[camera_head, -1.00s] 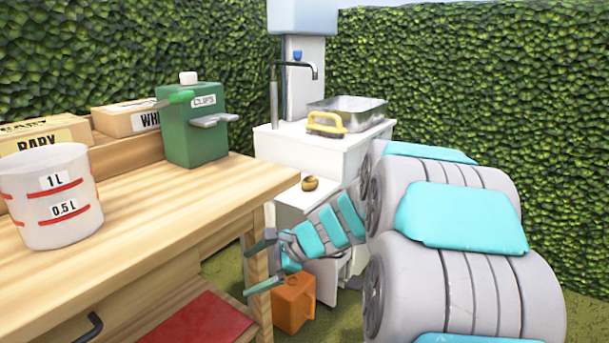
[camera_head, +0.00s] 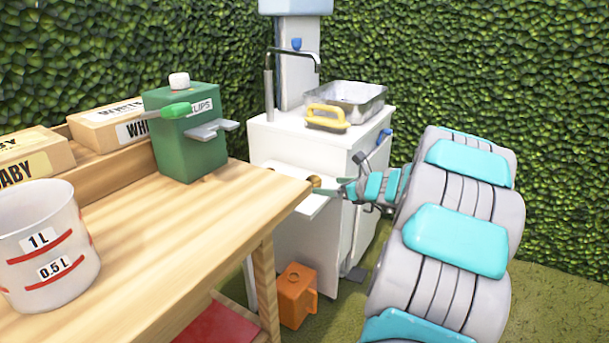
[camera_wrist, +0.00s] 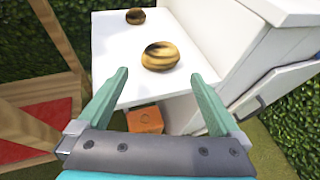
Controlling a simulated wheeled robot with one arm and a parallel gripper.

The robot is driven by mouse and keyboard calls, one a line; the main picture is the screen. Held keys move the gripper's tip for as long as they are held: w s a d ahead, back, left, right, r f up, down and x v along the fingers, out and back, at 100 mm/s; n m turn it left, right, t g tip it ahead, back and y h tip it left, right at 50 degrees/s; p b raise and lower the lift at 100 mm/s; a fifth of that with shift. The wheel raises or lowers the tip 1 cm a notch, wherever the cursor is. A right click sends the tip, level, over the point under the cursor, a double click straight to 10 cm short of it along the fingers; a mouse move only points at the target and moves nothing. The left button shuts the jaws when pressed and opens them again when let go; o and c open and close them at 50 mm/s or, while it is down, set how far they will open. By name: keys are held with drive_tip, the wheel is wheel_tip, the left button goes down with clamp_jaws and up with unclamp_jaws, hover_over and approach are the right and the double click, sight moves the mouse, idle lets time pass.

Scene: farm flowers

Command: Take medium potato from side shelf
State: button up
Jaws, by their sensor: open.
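Two brown potatoes lie on the white side shelf (camera_wrist: 115,52) in the wrist view. The nearer, larger-looking potato (camera_wrist: 160,56) lies ahead of my gripper (camera_wrist: 162,85), roughly between the lines of its two fingers. The other potato (camera_wrist: 135,17) lies farther off, near the shelf's far edge. My gripper is open and empty, with its teal fingers wide apart. In the head view my gripper (camera_head: 327,187) is beside the shelf (camera_head: 305,204), and a potato (camera_head: 315,181) shows at its fingertips. The wooden table partly hides the shelf there.
A wooden table (camera_head: 170,235) stands left of the shelf. The white sink cabinet (camera_head: 300,145) rises behind it, with a yellow-handled brush (camera_head: 326,117) on top. An orange watering can (camera_head: 296,296) stands on the grass below. A hedge closes the back.

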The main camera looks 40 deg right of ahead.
sight(318, 183)
drive_tip(key=shift+w+d+f, duration=0.1)
drive_tip(key=shift+w+f, duration=0.05)
drive_tip(key=shift+w, duration=0.25)
drive_tip(key=shift+w+d+f, duration=0.1)
drive_tip(key=shift+w+f, duration=0.05)
drive_tip(key=shift+w, duration=0.25)
drive_tip(key=shift+x, duration=2.9)
drive_tip(key=shift+w+a+r, duration=0.1)
drive_tip(key=shift+a+r, duration=0.05)
drive_tip(key=shift+r, duration=0.05)
drive_tip(key=c, duration=1.2)
